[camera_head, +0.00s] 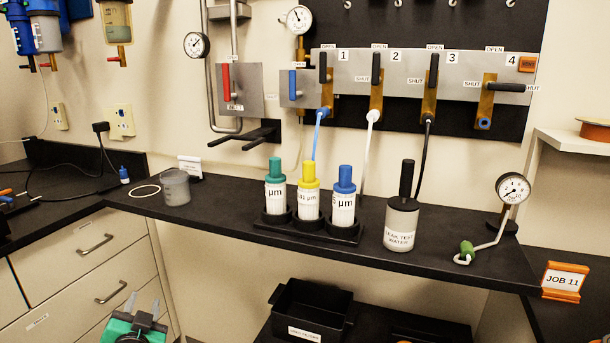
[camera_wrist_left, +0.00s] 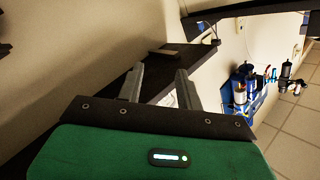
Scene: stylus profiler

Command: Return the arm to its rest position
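My left gripper (camera_head: 142,302) is low at the bottom left of the head view, in front of the drawers and below the counter edge. Its green body and two grey fingers show. In the left wrist view its fingers (camera_wrist_left: 159,75) stand apart with nothing between them, so it is open and empty. It touches no object that I can see. My right gripper is in neither view.
The dark counter (camera_head: 225,205) holds a beaker (camera_head: 175,187), a rack (camera_head: 278,228) of three capped bottles, a leak-test water bottle (camera_head: 402,225) and a gauge (camera_head: 513,188). Drawers (camera_head: 85,250) stand at left. A black bin (camera_head: 310,308) sits below.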

